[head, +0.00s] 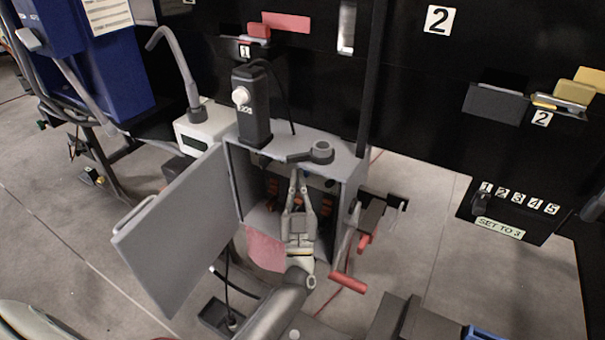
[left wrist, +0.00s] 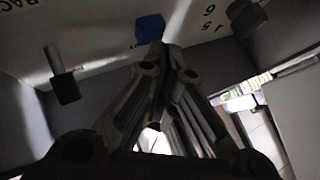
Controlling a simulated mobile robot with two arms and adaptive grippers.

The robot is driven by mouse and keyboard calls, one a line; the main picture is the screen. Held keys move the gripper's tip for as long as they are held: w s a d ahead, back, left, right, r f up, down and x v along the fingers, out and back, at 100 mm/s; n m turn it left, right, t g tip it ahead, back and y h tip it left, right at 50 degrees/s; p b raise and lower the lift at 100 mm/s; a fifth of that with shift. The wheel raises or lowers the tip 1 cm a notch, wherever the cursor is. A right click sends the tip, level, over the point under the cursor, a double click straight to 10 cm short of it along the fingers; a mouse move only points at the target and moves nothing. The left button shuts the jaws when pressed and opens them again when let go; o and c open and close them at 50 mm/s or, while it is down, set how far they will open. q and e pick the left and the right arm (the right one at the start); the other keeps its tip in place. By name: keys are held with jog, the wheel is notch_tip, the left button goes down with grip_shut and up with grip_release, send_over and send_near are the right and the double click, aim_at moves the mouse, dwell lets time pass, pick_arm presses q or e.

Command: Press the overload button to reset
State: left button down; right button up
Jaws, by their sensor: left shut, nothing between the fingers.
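A grey box (head: 350,165) stands open, its door (head: 180,230) swung out to the left. My left gripper (head: 298,178) reaches into the box, its fingers shut and empty, pointing at the upper inside. In the left wrist view, a small blue button (left wrist: 150,28) sits on a pale panel (left wrist: 90,35) just beyond the closed fingertips (left wrist: 158,48). No overload label is readable, so I cannot tell for certain that this is the overload button. The tips look very close to it; I cannot tell whether they touch. My right gripper is not in view.
Dark knobs (left wrist: 65,85) stick out of the panel beside the blue button. A black device (head: 252,110) and a grey lever (head: 318,152) are on top of the box. The box walls leave little room around my gripper.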

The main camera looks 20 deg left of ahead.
pick_arm(q)
jog(key=shift+w+b, duration=0.3)
jog(key=shift+w, duration=0.2)
dwell(0.5)
jog(key=shift+s, duration=0.1)
dwell(0.3)
jog(key=shift+s+p, duration=0.55)
jog(key=shift+s, duration=0.25)
jog(key=s+p, duration=0.1)
jog(key=s, duration=0.2)
jog(key=s+p, duration=0.1)
jog(key=s, duration=0.1)
jog(key=shift+a+p, duration=0.25)
jog(key=shift+p, duration=0.05)
dwell(0.5)
